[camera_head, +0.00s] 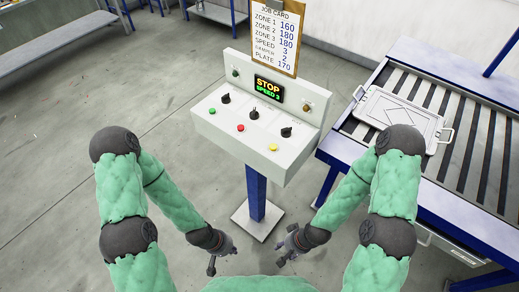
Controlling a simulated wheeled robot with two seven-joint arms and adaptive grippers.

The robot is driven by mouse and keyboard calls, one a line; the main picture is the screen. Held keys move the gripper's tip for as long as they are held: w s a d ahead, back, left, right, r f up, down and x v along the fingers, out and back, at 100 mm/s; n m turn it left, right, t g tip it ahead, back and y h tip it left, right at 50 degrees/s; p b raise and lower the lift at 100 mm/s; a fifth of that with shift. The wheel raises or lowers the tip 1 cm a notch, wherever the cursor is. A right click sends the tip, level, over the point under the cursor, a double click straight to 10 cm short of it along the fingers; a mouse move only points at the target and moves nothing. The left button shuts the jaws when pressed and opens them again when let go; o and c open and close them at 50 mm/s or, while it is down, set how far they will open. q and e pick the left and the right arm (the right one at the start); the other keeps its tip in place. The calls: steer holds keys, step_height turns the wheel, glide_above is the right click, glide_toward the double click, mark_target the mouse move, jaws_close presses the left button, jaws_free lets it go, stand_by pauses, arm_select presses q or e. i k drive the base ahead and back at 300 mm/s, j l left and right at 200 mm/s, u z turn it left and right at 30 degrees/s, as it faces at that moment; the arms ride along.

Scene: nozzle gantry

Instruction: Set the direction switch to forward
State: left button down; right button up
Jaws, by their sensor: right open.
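A white control console (215,125) stands on a blue post ahead of me. Its display (268,91) reads STOP and SPEED 3. The sloping top carries three black knobs: a left knob (226,98), a middle knob (253,112) and a right knob (286,132). Their labels are too small to read, so I cannot tell which is the direction switch. My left gripper (222,260) hangs low in front of the console, apart from it; its jaws are too small to judge. My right gripper (284,251) is open and empty, low beside the post's base.
Green (212,111), red (240,128) and yellow (273,147) buttons sit below the knobs. A job card (277,38) stands behind the console. A slatted conveyor (469,160) with a handled plate (398,118) is at right.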

mark_target(285, 132)
steer(key=j+z, duration=0.2)
steer(key=j, duration=1.05)
